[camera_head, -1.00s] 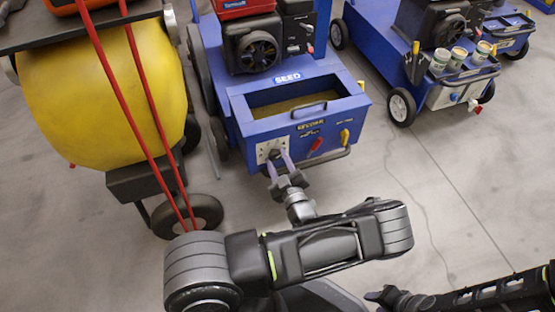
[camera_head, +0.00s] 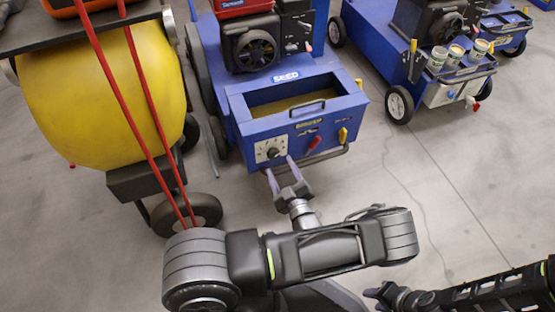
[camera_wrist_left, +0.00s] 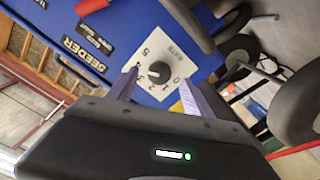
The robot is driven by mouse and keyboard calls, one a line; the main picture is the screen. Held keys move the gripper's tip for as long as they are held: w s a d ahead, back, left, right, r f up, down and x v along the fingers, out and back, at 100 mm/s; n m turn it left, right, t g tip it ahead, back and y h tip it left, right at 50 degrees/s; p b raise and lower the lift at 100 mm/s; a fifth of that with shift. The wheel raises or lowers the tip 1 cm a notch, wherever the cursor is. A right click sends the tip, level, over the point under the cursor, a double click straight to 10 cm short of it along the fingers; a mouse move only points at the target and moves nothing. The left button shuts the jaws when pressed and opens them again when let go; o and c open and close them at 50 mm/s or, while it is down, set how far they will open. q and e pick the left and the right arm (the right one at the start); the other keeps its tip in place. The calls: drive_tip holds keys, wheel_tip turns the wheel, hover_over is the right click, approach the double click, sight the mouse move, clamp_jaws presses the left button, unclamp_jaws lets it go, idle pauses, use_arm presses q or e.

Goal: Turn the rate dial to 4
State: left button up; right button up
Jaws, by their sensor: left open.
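The rate dial (camera_head: 273,153) is a small black knob on a white numbered plate (camera_head: 261,149), on the front of the blue seeder (camera_head: 237,128). In the left wrist view the dial (camera_wrist_left: 155,71) shows between the fingers, with numbers 0 to 5 around it. I cannot tell for certain which number its pointer faces. My left gripper (camera_head: 281,166) is open and empty, its fingertips just in front of and below the dial, apart from it. In the wrist view its fingers (camera_wrist_left: 158,82) stand either side. My right gripper (camera_head: 374,292) is low at the right, its jaws unclear.
A red lever (camera_head: 315,142) and a yellow lever (camera_head: 343,135) sit right of the dial, above a dark front bar (camera_head: 325,157). A yellow drum machine (camera_head: 95,95) stands close at left. Another blue machine (camera_head: 425,75) stands at back right. Floor between is clear.

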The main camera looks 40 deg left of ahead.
use_arm(q)
drive_tip(key=v, duration=0.3)
drive_tip(key=shift+s, duration=0.1)
idle(0.4)
